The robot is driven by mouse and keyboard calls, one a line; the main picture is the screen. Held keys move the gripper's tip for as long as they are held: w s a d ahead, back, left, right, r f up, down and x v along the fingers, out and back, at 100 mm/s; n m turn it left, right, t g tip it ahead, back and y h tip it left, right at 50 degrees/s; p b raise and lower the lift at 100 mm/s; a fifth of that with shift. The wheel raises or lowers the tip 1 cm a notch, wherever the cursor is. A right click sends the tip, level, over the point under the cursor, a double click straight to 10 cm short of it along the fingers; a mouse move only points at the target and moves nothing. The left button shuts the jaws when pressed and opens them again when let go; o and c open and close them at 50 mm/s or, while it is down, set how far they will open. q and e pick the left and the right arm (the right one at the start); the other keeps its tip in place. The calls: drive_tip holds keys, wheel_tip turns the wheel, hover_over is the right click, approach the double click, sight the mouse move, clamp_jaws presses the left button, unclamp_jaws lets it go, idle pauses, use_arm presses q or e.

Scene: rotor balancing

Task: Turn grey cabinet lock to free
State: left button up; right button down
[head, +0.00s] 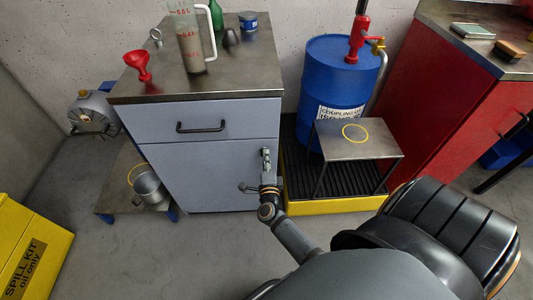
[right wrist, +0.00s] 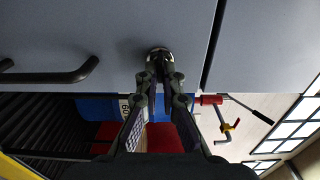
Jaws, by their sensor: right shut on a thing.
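The grey cabinet (head: 200,165) stands upright in the head view, with a drawer above a shut door. Its small round dark lock (right wrist: 158,54) is near the door's upper edge in the right wrist view. My right gripper (head: 266,166) is at the door's upper right. In the right wrist view my right gripper (right wrist: 160,74) has its fingertips closed together on the lock, covering part of it. How far the lock is turned is hard to tell. My left gripper is not in view.
A black door handle (right wrist: 55,75) lies close to the lock. A blue drum (head: 333,75) with a red pump (head: 357,42) stands right of the cabinet. A small metal step (head: 380,150) stands over the yellow-edged tray (head: 335,206). Open floor lies in front of the cabinet.

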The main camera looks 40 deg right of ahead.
drive_tip(key=c, duration=1.5)
unclamp_jaws()
drive_tip(key=v, duration=0.7)
drive_tip(key=shift+s+a, duration=0.1)
drive_tip(key=shift+s, duration=0.15)
drive_tip(key=shift+f, duration=0.1)
